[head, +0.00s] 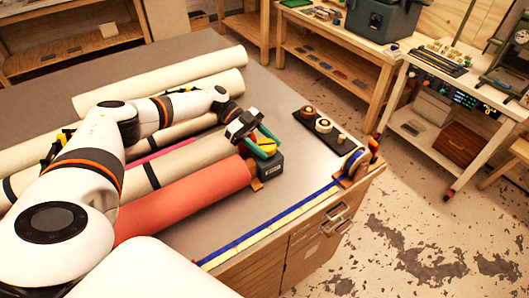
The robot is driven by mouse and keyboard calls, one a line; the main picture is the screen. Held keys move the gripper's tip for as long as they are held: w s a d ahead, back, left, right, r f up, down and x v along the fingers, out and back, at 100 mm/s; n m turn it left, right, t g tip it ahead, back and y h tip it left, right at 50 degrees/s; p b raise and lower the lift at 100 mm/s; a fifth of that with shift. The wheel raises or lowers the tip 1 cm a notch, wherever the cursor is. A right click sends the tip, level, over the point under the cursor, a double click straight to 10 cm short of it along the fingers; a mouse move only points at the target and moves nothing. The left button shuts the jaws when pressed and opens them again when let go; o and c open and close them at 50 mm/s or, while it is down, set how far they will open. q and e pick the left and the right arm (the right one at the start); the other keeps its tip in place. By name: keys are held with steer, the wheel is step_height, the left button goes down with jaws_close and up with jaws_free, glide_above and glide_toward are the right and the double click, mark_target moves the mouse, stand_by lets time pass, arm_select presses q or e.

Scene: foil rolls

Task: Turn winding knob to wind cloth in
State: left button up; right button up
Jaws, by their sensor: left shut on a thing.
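My left arm reaches in from the left across the rolls of cloth. Its gripper (270,147), with green fingers, is at the right end of the orange-red cloth roll (195,200). My right gripper is out of view.
Cream rolls (165,80) lie behind my arm. A black strip (331,131) with three round pieces stands right of the winder. A blue and yellow tape (270,230) runs along the front edge to a wooden-sided reel (354,166). Side benches stand beyond.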

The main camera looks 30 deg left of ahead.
arm_select(q)
steer(key=shift+d+f+m+g+b, duration=0.2)
steer(key=shift+m+g+b, duration=0.45)
steer(key=shift+g, duration=0.25)
steer(key=shift+c, duration=0.2)
steer(key=shift+s, duration=0.1)
steer(key=o, duration=1)
steer(key=shift+d+r, duration=0.1)
steer(key=shift+d, duration=0.05)
